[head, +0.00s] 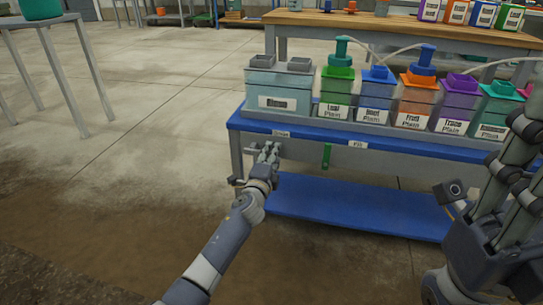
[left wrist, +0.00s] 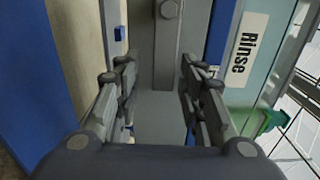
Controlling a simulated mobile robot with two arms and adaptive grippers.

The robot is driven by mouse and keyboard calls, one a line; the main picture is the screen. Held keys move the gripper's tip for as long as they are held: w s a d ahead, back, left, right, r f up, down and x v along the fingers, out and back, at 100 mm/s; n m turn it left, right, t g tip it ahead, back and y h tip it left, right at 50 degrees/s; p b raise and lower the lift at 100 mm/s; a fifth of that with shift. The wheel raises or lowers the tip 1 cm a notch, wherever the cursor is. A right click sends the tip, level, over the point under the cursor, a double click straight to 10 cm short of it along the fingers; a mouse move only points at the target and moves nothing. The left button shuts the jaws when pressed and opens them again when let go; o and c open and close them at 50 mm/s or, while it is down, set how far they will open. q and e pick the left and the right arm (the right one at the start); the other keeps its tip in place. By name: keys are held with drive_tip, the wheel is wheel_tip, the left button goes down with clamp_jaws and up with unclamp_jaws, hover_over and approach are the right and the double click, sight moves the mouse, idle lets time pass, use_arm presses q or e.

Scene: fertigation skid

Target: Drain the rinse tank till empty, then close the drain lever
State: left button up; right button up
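The rinse tank (head: 262,83), a pale grey-blue box with a white label, stands at the left end of the blue skid. Its "Rinse" label (left wrist: 243,43) shows sideways in the left wrist view. My left gripper (head: 267,153) is at the skid's front edge, below the tank and next to a small label (head: 281,133). In the left wrist view its fingers (left wrist: 158,95) are apart, with a grey bolted part (left wrist: 168,55) beyond and between them. I cannot tell whether this is the drain lever or whether the fingers touch it. The tank's liquid level is not visible.
A green lever (head: 326,156) hangs under the skid edge to the right. Several coloured tanks (head: 374,92) stand in a row on the skid. A blue lower shelf (head: 350,208) lies below. My right arm (head: 490,235) is at the right.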

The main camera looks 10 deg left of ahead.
use_arm(q)
drive_tip(key=s, duration=1.2)
drive_tip(key=shift+a, duration=0.2)
idle(6.6)
